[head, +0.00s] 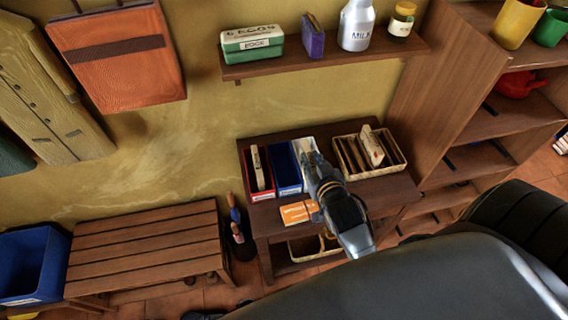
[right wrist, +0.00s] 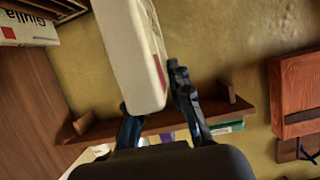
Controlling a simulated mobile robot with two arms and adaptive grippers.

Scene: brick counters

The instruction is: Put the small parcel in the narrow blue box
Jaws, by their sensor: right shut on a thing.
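My right gripper (head: 313,160) is over the table, at the right side of the narrow blue box (head: 283,168). The blue box stands open, and the part of its inside that shows looks empty. In the right wrist view my right gripper (right wrist: 158,112) is shut on a pale parcel (right wrist: 132,45) with a red mark, which sticks out past the fingers. In the head view a white shape shows at the fingertips; I cannot tell whether it is the parcel or a white box behind it. My left gripper is not in view.
A red box (head: 248,180) with an upright packet is left of the blue box. A divided basket (head: 390,168) holding packets is to the right. An orange card (head: 297,212) lies in front. A wall shelf (head: 330,62) with containers is above; a tall shelf unit (head: 440,90) stands right.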

